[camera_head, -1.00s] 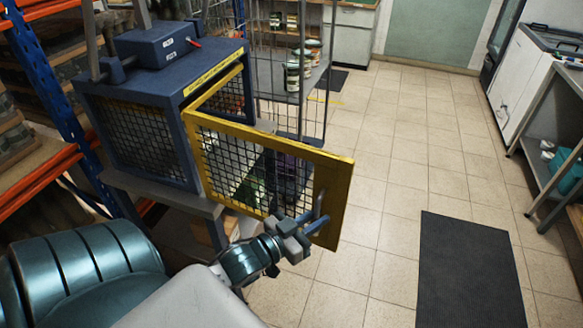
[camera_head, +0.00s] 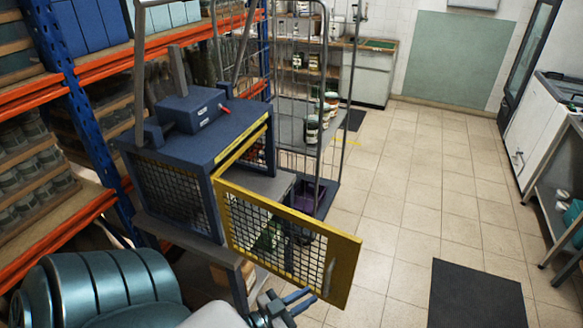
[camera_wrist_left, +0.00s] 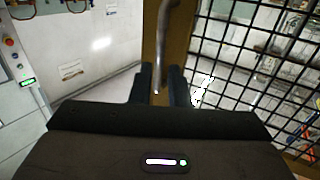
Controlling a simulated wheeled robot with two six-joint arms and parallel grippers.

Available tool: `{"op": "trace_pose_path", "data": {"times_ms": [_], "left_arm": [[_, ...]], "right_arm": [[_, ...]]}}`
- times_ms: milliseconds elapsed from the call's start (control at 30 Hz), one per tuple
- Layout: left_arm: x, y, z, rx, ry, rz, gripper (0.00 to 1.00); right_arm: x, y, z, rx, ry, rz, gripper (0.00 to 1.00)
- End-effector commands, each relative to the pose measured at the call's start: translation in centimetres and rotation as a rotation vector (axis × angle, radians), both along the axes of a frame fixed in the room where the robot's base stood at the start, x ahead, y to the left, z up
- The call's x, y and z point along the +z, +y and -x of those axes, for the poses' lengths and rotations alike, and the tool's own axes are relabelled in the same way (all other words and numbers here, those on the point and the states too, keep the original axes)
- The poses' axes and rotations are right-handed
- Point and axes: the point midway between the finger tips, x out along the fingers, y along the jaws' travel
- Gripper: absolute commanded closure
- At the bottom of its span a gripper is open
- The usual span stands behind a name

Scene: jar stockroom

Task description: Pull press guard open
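The press guard is a yellow-framed black mesh door (camera_head: 347,272) on the dark blue press (camera_head: 195,142). It stands swung wide open, out to the right of the press. Its grey bar handle (camera_head: 329,276) is near the free edge. My left gripper (camera_head: 300,300) is just below and left of the handle, with its two fingers apart. In the left wrist view, the handle (camera_wrist_left: 163,40) runs down towards the gap between the open fingers (camera_wrist_left: 160,78), which do not close on it. My right gripper is not in view.
A wire cage trolley (camera_head: 345,140) with jars stands behind the press. Orange and blue racking (camera_head: 62,75) lines the left. A dark mat (camera_head: 475,305) lies on the tiled floor at the lower right.

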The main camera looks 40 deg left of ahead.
Motion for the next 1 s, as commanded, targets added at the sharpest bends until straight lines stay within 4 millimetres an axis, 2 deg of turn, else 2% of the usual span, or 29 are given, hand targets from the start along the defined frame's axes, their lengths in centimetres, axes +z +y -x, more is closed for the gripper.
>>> {"op": "trace_pose_path", "data": {"times_ms": [33,200,300,900,1000], "left_arm": [[0.4,0.2,0.8,0.001,0.004,0.000,0.84],[0.2,0.6,2.8,0.001,0.002,0.001,0.84],[0.1,0.7,3.3,0.001,0.000,-0.001,0.84],[-0.1,0.8,3.4,0.002,0.000,0.000,0.84],[-1.3,1.0,3.4,0.011,0.018,-0.006,0.84]], "right_arm": [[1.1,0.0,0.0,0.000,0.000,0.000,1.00],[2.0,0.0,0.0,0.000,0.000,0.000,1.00],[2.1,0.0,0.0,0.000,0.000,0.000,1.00],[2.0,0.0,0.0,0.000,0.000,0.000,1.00],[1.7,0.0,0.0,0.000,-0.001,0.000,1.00]]}}
